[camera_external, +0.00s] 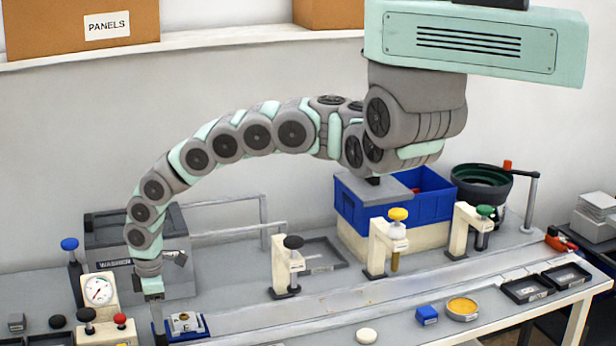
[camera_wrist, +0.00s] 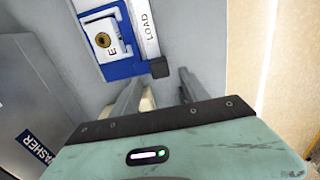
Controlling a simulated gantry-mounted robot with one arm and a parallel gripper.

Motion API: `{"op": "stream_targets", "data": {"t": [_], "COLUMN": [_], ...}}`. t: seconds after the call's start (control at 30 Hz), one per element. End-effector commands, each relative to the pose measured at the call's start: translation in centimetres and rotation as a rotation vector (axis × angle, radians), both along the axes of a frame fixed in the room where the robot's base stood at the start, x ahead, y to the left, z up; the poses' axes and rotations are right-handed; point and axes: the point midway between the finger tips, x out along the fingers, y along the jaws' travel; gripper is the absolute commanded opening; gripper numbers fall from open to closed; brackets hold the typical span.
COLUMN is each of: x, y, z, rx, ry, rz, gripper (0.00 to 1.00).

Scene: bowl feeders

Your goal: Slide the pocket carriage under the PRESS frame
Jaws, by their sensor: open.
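The pocket carriage (camera_external: 188,326) is a blue block with a pale insert marked "E", at the left end of the long rail (camera_external: 330,300). In the wrist view the carriage (camera_wrist: 118,70) lies at the upper left, beside a strip reading "LOAD" (camera_wrist: 147,28). My gripper (camera_external: 157,322) points down just left of the carriage, apart from it. Its two fingers also show in the wrist view (camera_wrist: 158,93), spread with nothing between them. Three cream frames stand along the rail, with a black knob (camera_external: 281,262), a yellow knob (camera_external: 380,248) and a green knob (camera_external: 459,231). No PRESS label is legible.
A grey washer box (camera_external: 165,245) stands behind my gripper. A dial gauge (camera_external: 98,290) and knobs are close on its left. A blue bin (camera_external: 375,212) stands behind the frames.

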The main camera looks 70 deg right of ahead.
Motion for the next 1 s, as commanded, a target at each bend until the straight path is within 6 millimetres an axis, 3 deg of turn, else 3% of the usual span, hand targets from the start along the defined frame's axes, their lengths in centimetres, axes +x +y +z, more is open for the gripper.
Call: {"op": "stream_targets", "data": {"t": [0.2, 0.4, 0.87, 1.0], "x": [-0.1, 0.0, 0.0, 0.0], "y": [0.2, 0.2, 0.0, 0.0], "z": [-3.8, -5.8, -6.7, -6.7], "rx": [0.004, 0.004, -0.001, -0.001], "ry": [0.002, -0.001, -0.001, -0.001], "rz": [-0.001, -0.001, -0.001, -0.001], "gripper": [0.53, 0.53, 0.53, 0.43]}}
